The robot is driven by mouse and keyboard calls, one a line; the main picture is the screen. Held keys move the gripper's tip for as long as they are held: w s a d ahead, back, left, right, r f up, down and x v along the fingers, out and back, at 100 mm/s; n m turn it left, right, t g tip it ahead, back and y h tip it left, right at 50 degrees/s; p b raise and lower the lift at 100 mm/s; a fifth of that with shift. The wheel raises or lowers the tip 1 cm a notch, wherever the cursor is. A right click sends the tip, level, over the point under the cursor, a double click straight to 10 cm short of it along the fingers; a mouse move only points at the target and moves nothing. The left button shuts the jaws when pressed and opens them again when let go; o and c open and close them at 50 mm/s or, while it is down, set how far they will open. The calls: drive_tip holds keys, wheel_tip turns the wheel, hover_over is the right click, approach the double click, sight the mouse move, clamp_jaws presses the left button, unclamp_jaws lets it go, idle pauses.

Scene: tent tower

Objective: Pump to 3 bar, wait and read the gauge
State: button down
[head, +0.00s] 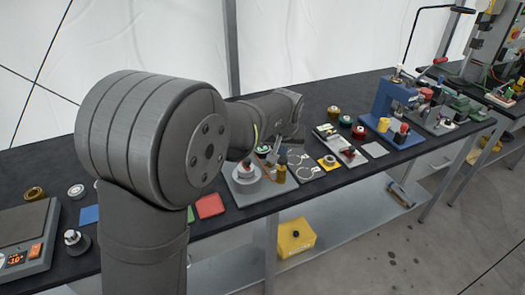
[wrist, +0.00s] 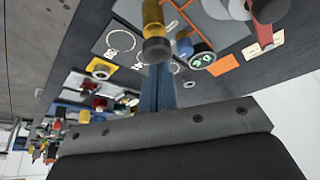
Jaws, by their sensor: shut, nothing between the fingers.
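My gripper (wrist: 160,75) is shut and empty in the wrist view, its narrow blue-grey fingers close together. Just beyond the fingertips is a yellow cylinder with a dark end (wrist: 154,30). A round dark gauge with green marks on its face (wrist: 202,59) is to the right of the fingers; its reading is too small to make out. In the head view, the grey plate (head: 240,200) carries the white body (head: 248,174), beside the yellow cylinder (head: 279,174). My arm hides part of this station.
A scale (head: 25,240) stands at the left of the dark bench. A red pad (head: 209,206) lies near the front edge. A blue press (head: 390,105) and other fixtures fill the right side. A yellow box (head: 296,238) is on the lower shelf.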

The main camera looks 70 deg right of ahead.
drive_tip(key=shift+f, duration=1.45)
drive_tip(key=shift+r, duration=1.85)
drive_tip(key=shift+f, duration=0.1)
drive_tip(key=shift+f, duration=1.7)
drive_tip(key=shift+r, duration=1.75)
